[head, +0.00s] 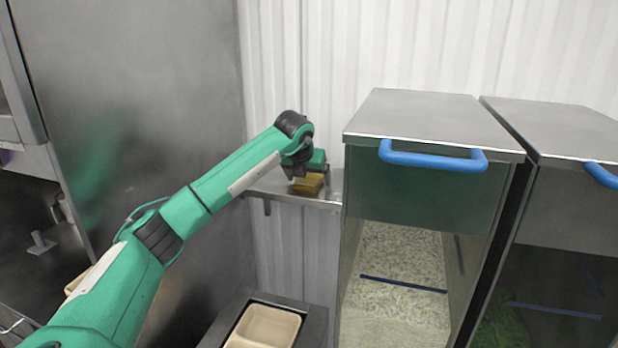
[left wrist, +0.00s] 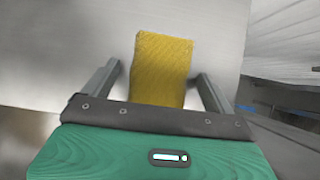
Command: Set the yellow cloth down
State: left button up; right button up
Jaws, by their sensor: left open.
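The yellow cloth (head: 309,184) lies on a small metal wall shelf (head: 330,196) in the head view. It also shows in the left wrist view (left wrist: 161,68), between the two fingers. My left gripper (head: 309,178) is at the shelf, right over the cloth. In the left wrist view the left gripper (left wrist: 158,84) is open, with a gap between each finger and the cloth. The near end of the cloth is hidden behind the gripper body. My right gripper is not in view.
A metal bin of grain with a blue handle (head: 432,160) stands just right of the shelf, with a second bin (head: 570,150) beyond it. A beige tray (head: 268,327) sits below. A large steel cabinet panel (head: 140,90) is at the left.

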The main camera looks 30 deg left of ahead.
pick_arm(q)
jog(key=shift+c, duration=0.4)
jog(key=c, duration=1.1)
jog(key=shift+o, duration=0.2)
